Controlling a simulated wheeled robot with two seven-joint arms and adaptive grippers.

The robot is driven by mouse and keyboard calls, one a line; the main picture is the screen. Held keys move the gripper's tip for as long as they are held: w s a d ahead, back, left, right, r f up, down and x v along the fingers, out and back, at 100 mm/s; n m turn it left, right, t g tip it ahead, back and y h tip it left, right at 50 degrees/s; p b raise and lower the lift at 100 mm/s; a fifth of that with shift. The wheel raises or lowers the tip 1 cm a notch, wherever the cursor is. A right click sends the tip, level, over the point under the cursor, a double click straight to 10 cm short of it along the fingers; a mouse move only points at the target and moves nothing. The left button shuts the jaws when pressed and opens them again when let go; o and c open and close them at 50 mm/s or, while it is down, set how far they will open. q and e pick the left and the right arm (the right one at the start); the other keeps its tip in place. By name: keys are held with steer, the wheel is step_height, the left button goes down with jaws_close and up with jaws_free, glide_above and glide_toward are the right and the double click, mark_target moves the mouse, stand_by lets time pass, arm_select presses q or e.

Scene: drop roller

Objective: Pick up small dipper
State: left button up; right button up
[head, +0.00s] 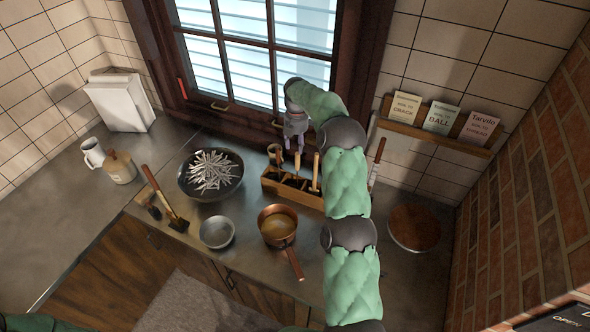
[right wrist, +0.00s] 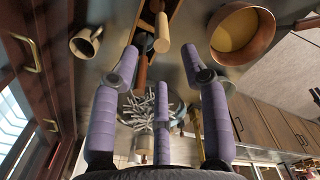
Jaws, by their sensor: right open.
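My right gripper (head: 294,144) reaches down just above the wooden tool holder (head: 270,184), near the window. Its purple fingers (right wrist: 160,82) are spread apart with nothing between them. Wooden-handled tools stand upright in the holder: one at the left end (head: 274,151), one in the middle (head: 297,162) and one at the right (head: 316,174). A light wooden handle end (right wrist: 161,40) shows just beyond the fingers in the right wrist view. A small metal cup with a handle (right wrist: 86,41) shows at its upper left. I cannot tell for sure which is the small dipper. My left gripper is not seen.
A copper pan (head: 278,224) and a grey bowl (head: 217,232) stand in front of the holder. A round wooden lid (head: 414,227) lies right of my arm. The window frame (head: 262,128) is close behind.

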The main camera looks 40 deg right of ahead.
mark_target(296, 154)
steer(key=f, duration=0.4)
steer(key=shift+s+a+f+p, duration=0.1)
steer(key=shift+s+f+p, duration=0.1)
steer(key=shift+p, duration=0.1)
steer(key=shift+w+f, duration=0.1)
steer(key=shift+f, duration=0.5)
step_height(296, 154, down, 4)
steer(key=shift+r+p, duration=0.1)
steer(key=shift+p, duration=0.6)
steer(key=shift+d+f, duration=0.2)
steer(key=shift+f, duration=0.45)
jaws_close()
